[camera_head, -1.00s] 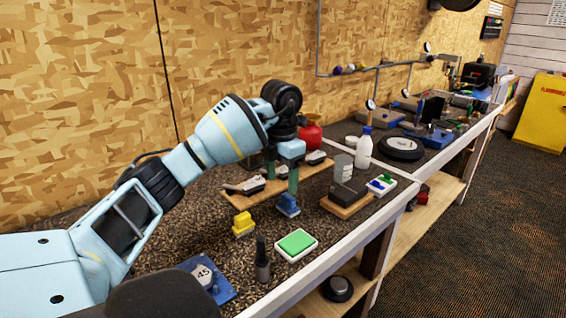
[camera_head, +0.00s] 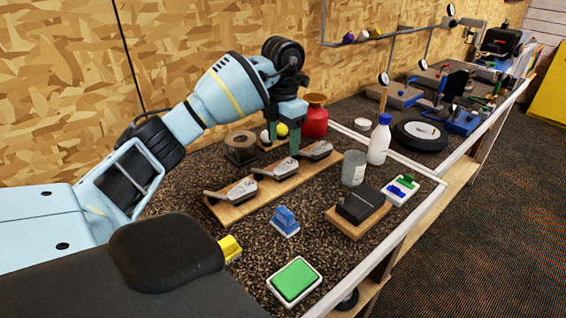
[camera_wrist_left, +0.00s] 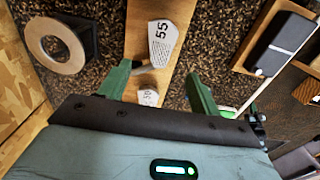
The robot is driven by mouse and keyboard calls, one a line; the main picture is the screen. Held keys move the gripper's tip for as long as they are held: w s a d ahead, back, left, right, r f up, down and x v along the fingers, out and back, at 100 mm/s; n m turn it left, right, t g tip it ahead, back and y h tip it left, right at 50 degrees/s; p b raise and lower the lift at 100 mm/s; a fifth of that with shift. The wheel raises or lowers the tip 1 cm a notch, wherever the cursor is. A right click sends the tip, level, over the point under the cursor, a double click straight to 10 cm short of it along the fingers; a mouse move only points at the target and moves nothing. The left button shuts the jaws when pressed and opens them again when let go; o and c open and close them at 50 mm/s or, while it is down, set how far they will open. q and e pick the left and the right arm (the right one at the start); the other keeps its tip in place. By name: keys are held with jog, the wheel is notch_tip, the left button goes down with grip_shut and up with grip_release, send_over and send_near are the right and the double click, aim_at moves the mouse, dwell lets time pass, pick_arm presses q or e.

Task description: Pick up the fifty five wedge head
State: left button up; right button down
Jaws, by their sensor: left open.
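Three grey wedge heads lie in a row on a wooden board. The fifty five wedge head (camera_wrist_left: 162,42), a pale plate marked 55, lies near the top of the left wrist view. In the head view it appears to be the middle one (camera_head: 276,167). Another wedge head (camera_wrist_left: 148,96) shows lower in the wrist view, its marking hard to read. My left gripper (camera_head: 282,143) is open and empty above the board (camera_head: 232,214). Its green fingers point down, and in the wrist view the fifty five head lies beyond their tips, not between them. My right gripper is not in view.
A brown roll (camera_head: 240,145) and a red canister (camera_head: 314,118) stand on the wall side. A dark block on wood (camera_head: 360,205), a metal cup (camera_head: 353,168) and a white bottle (camera_head: 379,140) stand to the right. A blue holder (camera_head: 285,221) and a green pad (camera_head: 295,281) sit in front.

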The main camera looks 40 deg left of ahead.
aim_at(283, 167)
pick_arm(q)
jog(key=shift+s+d, duration=0.1)
jog(key=shift+f, duration=0.8)
jog(key=shift+w+f, duration=0.2)
jog(key=shift+f, duration=2.85)
jog(key=c, duration=1.1)
jog(key=shift+r, duration=0.2)
notch_tip(283, 167, up, 10)
jog(key=shift+f+p, duration=0.15)
jog(key=shift+p, duration=0.2)
